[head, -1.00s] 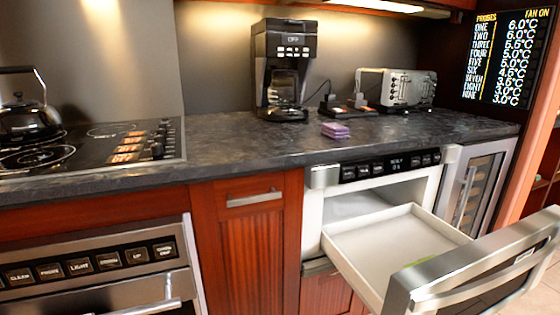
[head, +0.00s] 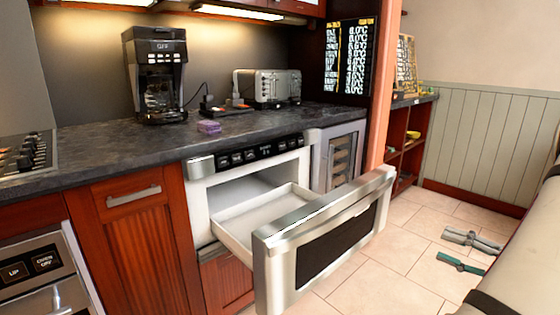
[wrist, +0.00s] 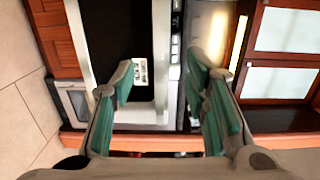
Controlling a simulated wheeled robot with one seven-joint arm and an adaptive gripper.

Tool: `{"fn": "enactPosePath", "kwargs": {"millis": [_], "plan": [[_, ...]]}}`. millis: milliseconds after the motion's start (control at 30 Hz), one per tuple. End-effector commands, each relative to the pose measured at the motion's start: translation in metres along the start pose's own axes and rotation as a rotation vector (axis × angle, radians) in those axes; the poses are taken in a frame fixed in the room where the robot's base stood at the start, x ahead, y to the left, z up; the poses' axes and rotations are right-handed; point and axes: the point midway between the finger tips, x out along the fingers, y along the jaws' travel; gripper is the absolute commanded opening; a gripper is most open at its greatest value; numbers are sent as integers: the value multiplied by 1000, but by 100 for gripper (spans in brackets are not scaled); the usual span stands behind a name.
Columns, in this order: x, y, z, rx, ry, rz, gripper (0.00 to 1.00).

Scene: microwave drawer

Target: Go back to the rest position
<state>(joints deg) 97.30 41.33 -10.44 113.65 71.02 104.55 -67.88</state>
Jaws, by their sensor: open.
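My gripper (head: 452,246) is at the right of the head view, out over the tiled floor and apart from the drawer. Its two grey fingers with green pads are spread, with nothing between them. They also show apart in the wrist view (wrist: 160,78). The microwave drawer (head: 325,240) is pulled out, with its steel front and dark window facing the room. The visible part of its white tray (head: 262,208) is empty; the near part is hidden behind the front.
A purple block (head: 208,127) lies on the dark counter (head: 110,146), near the coffee maker (head: 157,75) and toaster (head: 270,87). A wine cooler (head: 340,160) and open shelves (head: 405,150) stand beyond the drawer. The tiled floor (head: 400,225) between drawer and gripper is clear.

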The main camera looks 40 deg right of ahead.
Motion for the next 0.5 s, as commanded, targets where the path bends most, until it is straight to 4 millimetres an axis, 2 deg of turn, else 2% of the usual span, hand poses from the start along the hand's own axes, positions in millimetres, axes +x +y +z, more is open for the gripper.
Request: {"fn": "enactPosePath", "kwargs": {"millis": [267,367,500], "plan": [[42,-20,25,21,-140,56,42],[64,-30,42,30,-217,91,42],[98,-46,75,42,-350,159,42]]}}
